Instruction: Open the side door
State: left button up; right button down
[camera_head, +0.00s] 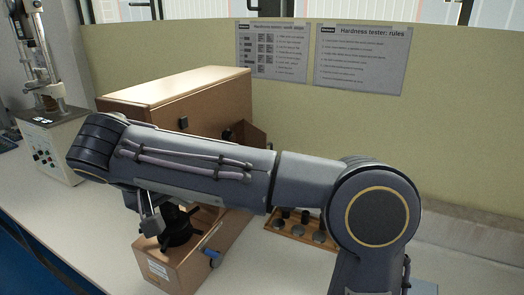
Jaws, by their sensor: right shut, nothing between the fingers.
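The lower wooden base (170,268) carries a black star-shaped handwheel (178,230) and a blue-and-black latch (212,256). My right arm crosses in front of the case. My right gripper (151,226) points down at the left of the handwheel, shut and empty; I cannot tell whether it touches. My left gripper is out of view.
A wooden tray (290,231) with several dark and grey round pieces lies right of the base, partly behind my arm. Another tester (45,120) stands at the left. A yellow-green partition (460,120) with two notice sheets closes off the back. White bench (50,222) is clear at front left.

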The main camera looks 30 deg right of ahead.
aim_at(254, 136)
jog(key=i+l, duration=0.15)
jog(key=l, duration=0.2)
jog(key=i+l, duration=0.2)
jog(key=l, duration=0.15)
jog(key=i+l, duration=0.15)
jog(key=l, duration=0.15)
